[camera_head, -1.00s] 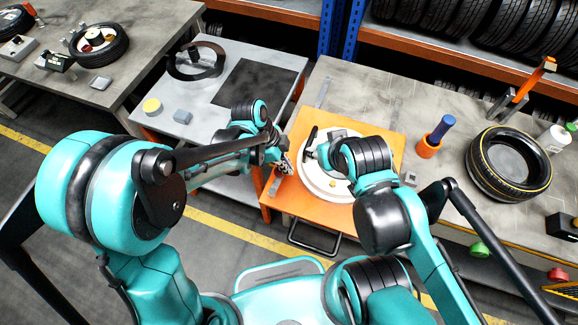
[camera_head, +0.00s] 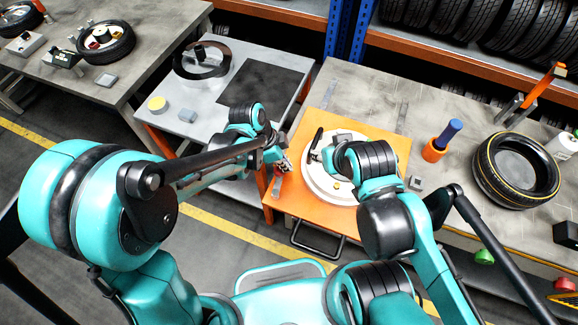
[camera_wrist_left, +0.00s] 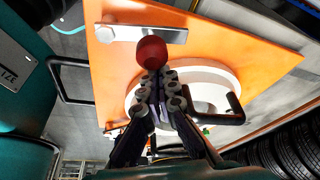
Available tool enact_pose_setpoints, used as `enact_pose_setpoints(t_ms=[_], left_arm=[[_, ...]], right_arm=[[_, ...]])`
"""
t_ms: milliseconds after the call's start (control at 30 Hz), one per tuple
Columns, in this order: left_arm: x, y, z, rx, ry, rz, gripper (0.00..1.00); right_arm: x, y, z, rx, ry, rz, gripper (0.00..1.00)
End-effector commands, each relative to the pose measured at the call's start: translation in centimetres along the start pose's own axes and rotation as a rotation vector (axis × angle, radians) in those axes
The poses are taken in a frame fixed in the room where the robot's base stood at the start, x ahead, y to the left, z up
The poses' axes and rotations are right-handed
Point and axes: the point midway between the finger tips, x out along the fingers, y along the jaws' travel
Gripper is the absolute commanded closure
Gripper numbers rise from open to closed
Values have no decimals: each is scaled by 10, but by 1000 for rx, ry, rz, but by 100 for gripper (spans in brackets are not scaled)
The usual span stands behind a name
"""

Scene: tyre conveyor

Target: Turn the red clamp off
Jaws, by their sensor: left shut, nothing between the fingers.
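The red clamp's round red knob (camera_wrist_left: 151,52) shows in the left wrist view, beside a flat metal bar (camera_wrist_left: 128,33) on the orange plate (camera_wrist_left: 205,45). My left gripper (camera_wrist_left: 157,78) is shut and empty, its fingertips right at the knob; whether they touch it I cannot tell. In the head view my left gripper (camera_head: 281,163) is at the left edge of the orange plate (camera_head: 378,140) and hides the knob; part of the metal bar (camera_head: 276,188) shows below it. My right gripper is largely hidden behind its own wrist over the white disc (camera_head: 322,186).
A black handle (camera_head: 317,140) stands at the white disc. A blue and orange tool (camera_head: 441,140) and a tyre (camera_head: 515,170) are on the bench to the right. A grey table (camera_head: 215,115) with a black ring (camera_head: 202,60) is to the left.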

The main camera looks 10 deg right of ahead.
Motion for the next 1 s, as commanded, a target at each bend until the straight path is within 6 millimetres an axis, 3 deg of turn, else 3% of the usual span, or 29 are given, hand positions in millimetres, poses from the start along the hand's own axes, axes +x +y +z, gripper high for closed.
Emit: enact_pose_setpoints(t_ms=[233,1000], left_arm=[[-2,-5,9,-147,0,-53,100],[-6,-8,16,-139,0,-50,100]], right_arm=[[4,0,3,0,0,0,60],[7,0,5,0,0,0,60]])
